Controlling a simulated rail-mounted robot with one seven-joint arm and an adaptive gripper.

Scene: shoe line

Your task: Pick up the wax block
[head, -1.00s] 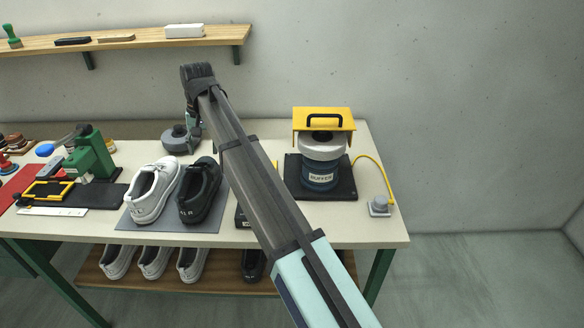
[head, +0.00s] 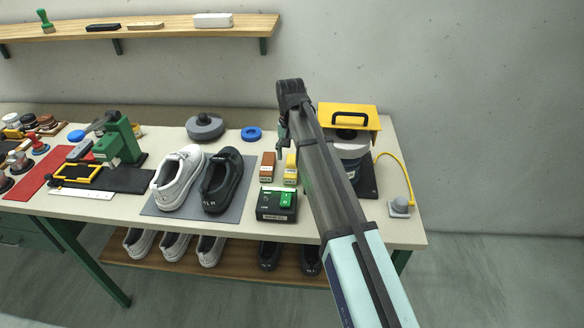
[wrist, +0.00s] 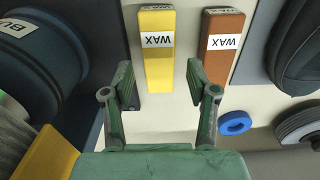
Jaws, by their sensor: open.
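Two wax blocks stand on the table, both labelled WAX. The yellow wax block (wrist: 158,70) is in the wrist view, ahead of and between the fingers of my gripper (wrist: 157,85), nearer the left finger. The brown wax block (wrist: 222,55) is to its right, in line with the right finger. In the head view the yellow block (head: 291,170) and the brown block (head: 267,166) stand side by side behind a green-black box. My gripper (head: 283,130) is partly hidden by my arm there. It is open and empty, apart from both blocks.
The buffer machine (head: 352,150) with a yellow hood stands just right of the blocks. A blue ring (head: 251,133) and a grey disc (head: 205,127) lie behind. Shoes (head: 222,182) stand on a grey mat to the left.

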